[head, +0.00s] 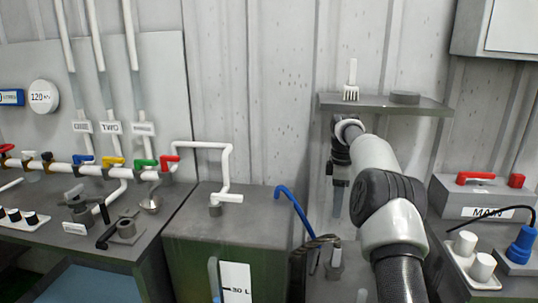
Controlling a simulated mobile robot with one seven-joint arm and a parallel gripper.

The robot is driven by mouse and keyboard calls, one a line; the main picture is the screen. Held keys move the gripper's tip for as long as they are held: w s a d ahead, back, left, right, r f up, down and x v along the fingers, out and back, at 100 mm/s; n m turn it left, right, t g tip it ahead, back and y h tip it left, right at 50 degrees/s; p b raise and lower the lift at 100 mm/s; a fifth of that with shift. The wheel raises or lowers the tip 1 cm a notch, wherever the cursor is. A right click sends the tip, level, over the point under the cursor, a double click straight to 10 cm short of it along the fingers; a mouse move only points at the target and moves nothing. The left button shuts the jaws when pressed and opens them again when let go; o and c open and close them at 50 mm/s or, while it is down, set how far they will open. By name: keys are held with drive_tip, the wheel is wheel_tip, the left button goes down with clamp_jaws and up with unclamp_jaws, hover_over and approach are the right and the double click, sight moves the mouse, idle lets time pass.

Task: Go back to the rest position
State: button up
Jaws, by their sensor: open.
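My arm reaches up from the lower right, bends near the grey shelf, and its end hangs down. My gripper (338,192) points downward in front of the grey frame under the shelf (428,106). It is small and seen partly from behind my wrist. It is open, and no object shows in it.
A white brush (351,82) and a grey disc (405,97) are on the shelf. Left is a bench with coloured valves (113,162) and pipes.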

drive_tip(key=s+a+r+m+t+p, duration=0.1)
drive_tip(key=s+a+r+m+p, duration=0.2)
drive_tip(key=s+r, duration=0.7)
drive_tip(key=s+a+r+m+t+p, duration=0.1)
drive_tip(key=s+a+r+m+p, duration=0.15)
drive_tip(key=s+a+r, duration=0.8)
drive_tip(key=s+r+m+t+p, duration=0.1)
drive_tip(key=s+m, duration=0.3)
drive_tip(key=s, duration=0.7)
drive_tip(key=s+d+r+m+t+p, duration=0.1)
drive_tip(key=s+m, duration=0.4)
drive_tip(key=s, duration=0.6)
drive_tip(key=shift+s+d+t+p, duration=0.3)
drive_tip(key=shift+t+p, duration=0.2)
drive_tip(key=shift+p, duration=0.55)
